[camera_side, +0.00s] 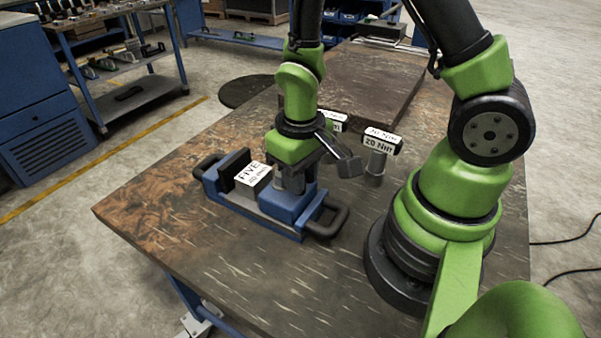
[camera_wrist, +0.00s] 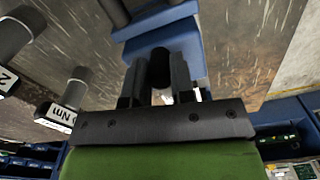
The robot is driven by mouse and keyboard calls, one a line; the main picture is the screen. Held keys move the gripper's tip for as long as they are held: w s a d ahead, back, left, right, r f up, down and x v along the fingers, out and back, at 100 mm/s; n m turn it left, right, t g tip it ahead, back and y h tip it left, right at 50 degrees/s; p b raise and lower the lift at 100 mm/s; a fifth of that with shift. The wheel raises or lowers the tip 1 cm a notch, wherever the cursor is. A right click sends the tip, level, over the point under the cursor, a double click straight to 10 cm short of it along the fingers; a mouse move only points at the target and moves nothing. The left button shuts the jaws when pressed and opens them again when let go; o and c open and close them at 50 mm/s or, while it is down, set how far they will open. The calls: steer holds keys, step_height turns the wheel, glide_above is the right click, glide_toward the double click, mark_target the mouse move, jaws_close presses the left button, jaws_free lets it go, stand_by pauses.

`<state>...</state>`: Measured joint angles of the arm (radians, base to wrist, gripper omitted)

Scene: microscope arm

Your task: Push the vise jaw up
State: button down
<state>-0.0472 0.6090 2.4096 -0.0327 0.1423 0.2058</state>
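The blue vise (camera_side: 288,207) lies on the worn table in the side view, with a black handle at each end. A block with a white label reading "FIVE" (camera_side: 253,174) sits in it, near its left end. My gripper (camera_side: 290,184) points down at the vise's blue jaw, at the right of the block. In the wrist view the two dark fingers of my gripper (camera_wrist: 160,90) stand apart, with a dark round part between or beyond them. The blue jaw (camera_wrist: 165,45) is just beyond the fingers. Whether the fingers touch it is hidden.
A post with a "20 Nm" label (camera_side: 379,150) stands right of my gripper, with another labelled piece (camera_side: 333,119) behind it. Labelled posts also show at left in the wrist view (camera_wrist: 62,112). The table front (camera_side: 240,275) is clear.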

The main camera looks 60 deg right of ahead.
steer(key=shift+w, duration=1.9)
steer(key=c, duration=1)
jaws_free()
step_height(320, 180, up, 10)
steer(key=shift+s+r, duration=0.1)
steer(key=s+r+t, duration=0.2)
steer(key=s+r, duration=0.1)
steer(key=r, duration=0.1)
steer(key=s+a+r+m+t+y, duration=0.1)
steer(key=s+r+t, duration=0.1)
steer(key=s+r, duration=0.2)
steer(key=s+r+t+y, duration=0.1)
steer(key=s+r+t, duration=0.2)
steer(key=s+r, duration=0.1)
steer(key=shift+a+r+m, duration=0.3)
steer(key=shift+a+m, duration=0.05)
steer(key=shift+m, duration=0.05)
